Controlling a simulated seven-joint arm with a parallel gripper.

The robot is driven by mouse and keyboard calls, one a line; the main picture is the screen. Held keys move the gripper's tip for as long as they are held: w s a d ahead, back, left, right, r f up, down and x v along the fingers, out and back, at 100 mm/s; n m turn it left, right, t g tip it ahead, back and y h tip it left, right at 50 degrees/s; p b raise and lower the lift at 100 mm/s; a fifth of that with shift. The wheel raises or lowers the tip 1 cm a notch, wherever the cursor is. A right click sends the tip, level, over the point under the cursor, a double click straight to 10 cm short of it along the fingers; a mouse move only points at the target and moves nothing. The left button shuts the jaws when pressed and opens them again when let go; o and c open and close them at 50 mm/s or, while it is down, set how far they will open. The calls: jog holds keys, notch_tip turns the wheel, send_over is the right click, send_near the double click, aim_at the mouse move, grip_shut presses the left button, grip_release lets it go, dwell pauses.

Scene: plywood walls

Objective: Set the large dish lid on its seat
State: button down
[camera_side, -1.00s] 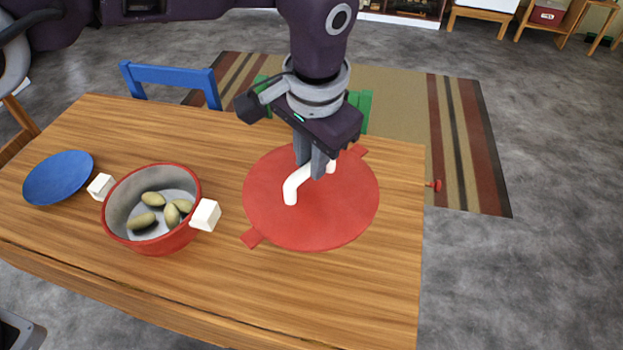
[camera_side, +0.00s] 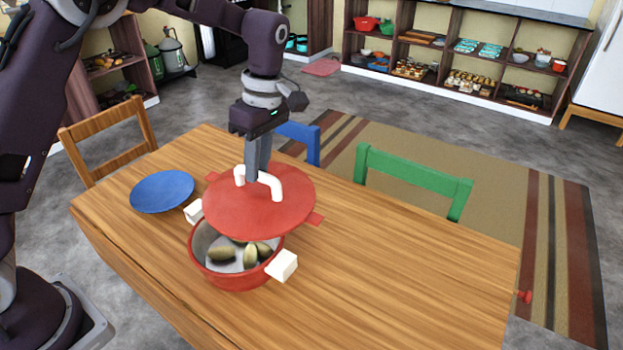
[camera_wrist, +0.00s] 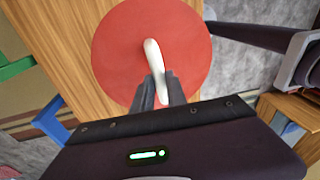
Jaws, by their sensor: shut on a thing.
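The large red lid (camera_side: 300,212) has a white bar handle (camera_side: 276,186) and two small red side tabs. My gripper (camera_side: 258,202) is shut on the handle and holds the lid raised. The lid hangs above the far part of the red pot (camera_side: 232,277), and the pot's near opening shows below its edge. The pot has white side grips (camera_side: 282,265) and holds several greenish-brown oval pieces (camera_side: 222,254). In the wrist view the lid (camera_wrist: 120,60) and its handle (camera_wrist: 154,55) fill the upper middle, with the fingers at the handle; the pot is hidden there.
A blue plate (camera_side: 162,191) lies on the wooden table (camera_side: 420,270) left of the pot. The table's right side is clear. A blue chair (camera_side: 303,138), a green chair (camera_side: 415,178) and a wooden chair (camera_side: 108,135) stand around it.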

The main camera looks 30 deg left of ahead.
aim_at(228, 185)
jog(key=s+a+n, duration=0.1)
jog(key=a+n, duration=0.1)
jog(key=s+a+n, duration=0.1)
jog(key=a+n, duration=0.1)
jog(key=n, duration=0.1)
jog(key=s+a+n+h, duration=0.1)
jog(key=a+n, duration=0.1)
jog(key=shift+s+a+f, duration=0.1)
jog(key=shift+a, duration=0.2)
notch_tip(228, 185, down, 4)
jog(key=shift+f, duration=0.2)
jog(key=shift+d+f, duration=0.1)
jog(key=shift+f, duration=2)
jog(key=shift+f, duration=0.15)
jog(key=shift+f, duration=0.15)
jog(key=shift+f, duration=0.1)
jog(key=shift+f, duration=0.75)
jog(key=shift+f, duration=0.1)
jog(key=shift+f, duration=0.3)
